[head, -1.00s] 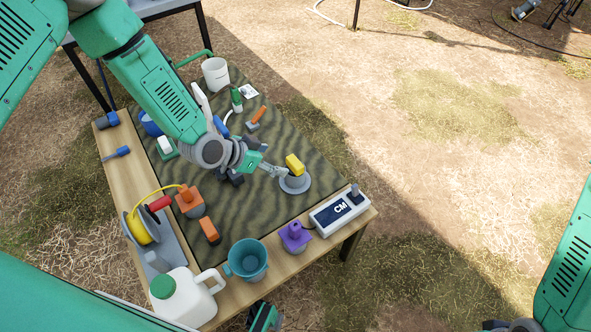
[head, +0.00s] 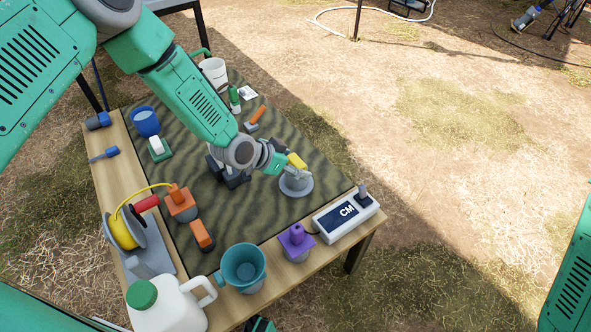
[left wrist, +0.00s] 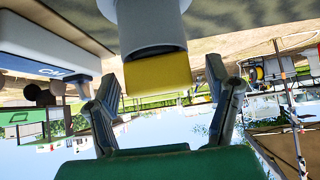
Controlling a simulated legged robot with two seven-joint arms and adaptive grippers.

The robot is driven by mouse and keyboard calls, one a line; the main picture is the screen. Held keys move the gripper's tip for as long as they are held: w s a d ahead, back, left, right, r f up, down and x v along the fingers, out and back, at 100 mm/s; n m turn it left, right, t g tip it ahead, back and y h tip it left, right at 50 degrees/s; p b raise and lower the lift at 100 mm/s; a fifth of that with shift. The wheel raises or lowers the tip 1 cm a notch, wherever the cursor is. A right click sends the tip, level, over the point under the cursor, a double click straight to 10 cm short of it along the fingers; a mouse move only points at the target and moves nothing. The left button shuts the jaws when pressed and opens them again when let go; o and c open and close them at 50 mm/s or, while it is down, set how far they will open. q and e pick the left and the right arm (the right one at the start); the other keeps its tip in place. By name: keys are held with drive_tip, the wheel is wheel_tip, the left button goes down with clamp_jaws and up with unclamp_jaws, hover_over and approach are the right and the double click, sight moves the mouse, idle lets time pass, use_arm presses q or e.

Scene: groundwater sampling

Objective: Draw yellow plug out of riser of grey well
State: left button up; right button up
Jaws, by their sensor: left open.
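The yellow plug (head: 298,160) sits on top of the grey well (head: 297,184) at the right edge of the striped mat. In the left wrist view, which is upside down, the yellow plug (left wrist: 158,73) shows at the mouth of the grey riser (left wrist: 150,28). My left gripper (head: 290,166) is at the plug in the head view, partly hiding it. In the left wrist view, my left gripper's fingers (left wrist: 165,90) stand apart on either side of the plug, with visible gaps. My right gripper is out of view; only my right arm shows.
Near the well are a CM meter (head: 346,214), a purple-topped item (head: 296,242) and a teal bucket (head: 243,267). A white jug (head: 172,308), cable reel (head: 122,230) and orange items (head: 181,204) line the near left. Open ground lies right of the table.

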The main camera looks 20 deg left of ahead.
use_arm(q)
drive_tip(key=shift+d, duration=0.1)
drive_tip(key=c, duration=1.1)
drive_tip(key=shift+o, duration=0.2)
drive_tip(key=shift+r, duration=0.15)
drive_tip(key=shift+r+p, duration=3.05)
drive_tip(key=shift+r, duration=0.5)
